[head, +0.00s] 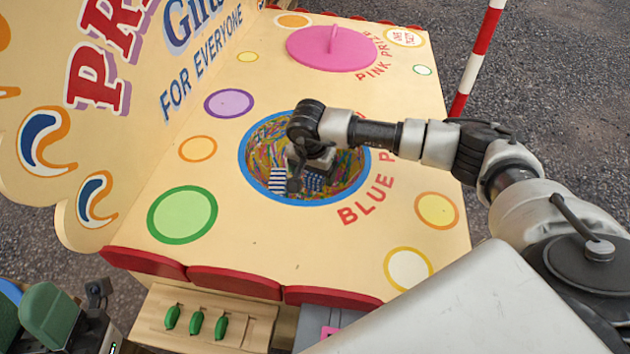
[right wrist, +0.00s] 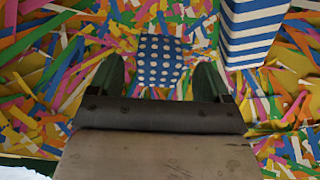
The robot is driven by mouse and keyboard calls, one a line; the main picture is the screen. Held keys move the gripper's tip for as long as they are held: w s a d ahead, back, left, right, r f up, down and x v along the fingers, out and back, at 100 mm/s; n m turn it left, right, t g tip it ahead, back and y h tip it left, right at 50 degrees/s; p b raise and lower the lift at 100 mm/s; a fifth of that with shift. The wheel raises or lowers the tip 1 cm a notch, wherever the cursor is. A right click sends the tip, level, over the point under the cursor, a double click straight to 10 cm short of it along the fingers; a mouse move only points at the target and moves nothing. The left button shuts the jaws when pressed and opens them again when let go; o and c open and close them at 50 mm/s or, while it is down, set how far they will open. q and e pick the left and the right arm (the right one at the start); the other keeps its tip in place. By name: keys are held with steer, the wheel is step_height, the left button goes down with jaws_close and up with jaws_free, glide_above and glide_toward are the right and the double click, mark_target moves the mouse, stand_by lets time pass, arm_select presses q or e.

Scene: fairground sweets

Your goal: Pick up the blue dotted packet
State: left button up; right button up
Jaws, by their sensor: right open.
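The blue packet with white dots (right wrist: 160,62) lies on coloured paper shreds in the right wrist view. My right gripper (right wrist: 160,76) is open, with one green finger on each side of the packet's near part. No contact between fingers and packet is clear to see. In the head view my right gripper (head: 304,174) reaches down into the round blue-rimmed hole (head: 243,163) and hides part of what lies inside. What seems to be my left gripper (head: 50,315) shows in part at the lower left, with a green finger; its opening is unclear.
A blue-and-white striped packet (right wrist: 252,30) stands close to the right of the dotted one. The hole's rim surrounds my right wrist. A pink lid (head: 330,50) covers another place at the back. Three green handles (head: 196,323) sit at the stall's front.

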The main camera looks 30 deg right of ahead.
mark_target(315, 179)
steer(key=shift+w+d+f+b, duration=0.15)
steer(key=shift+f+b, duration=0.1)
steer(key=shift+f, duration=0.5)
steer(key=shift+s+d+f+b, duration=0.1)
steer(key=shift+f+b, duration=0.1)
steer(key=shift+f, duration=0.55)
steer(key=c, duration=1)
steer(key=shift+r, duration=0.1)
